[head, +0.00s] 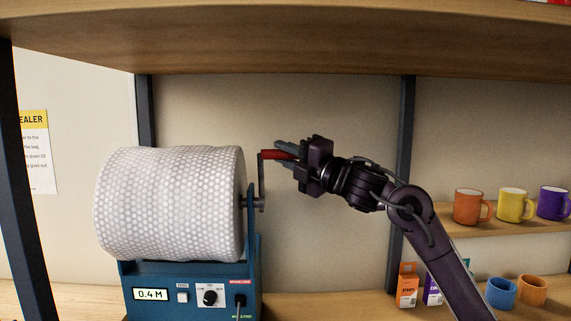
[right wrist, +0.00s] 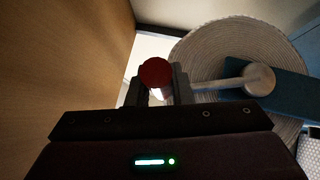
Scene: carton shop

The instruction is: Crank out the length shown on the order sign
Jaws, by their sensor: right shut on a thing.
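A large roll of white bubble wrap (head: 170,203) sits on a blue dispenser base (head: 190,300). The base's display (head: 151,294) reads 0.4 M. A grey crank arm (head: 261,180) on the roll's right side points up and carries a red handle (head: 277,154) at its top. My right gripper (head: 287,153) is shut on the red handle. In the right wrist view the round end of the red handle (right wrist: 156,74) sits between the fingers, with the roll behind. My left gripper is not in view. No order sign shows in these frames.
A shelf board (head: 290,45) runs above the roll and my right arm. A dark post (head: 404,130) stands behind my right arm. Orange (head: 468,206), yellow and purple mugs stand on the right shelf, with small boxes (head: 407,286) below. The base has a knob (head: 210,296).

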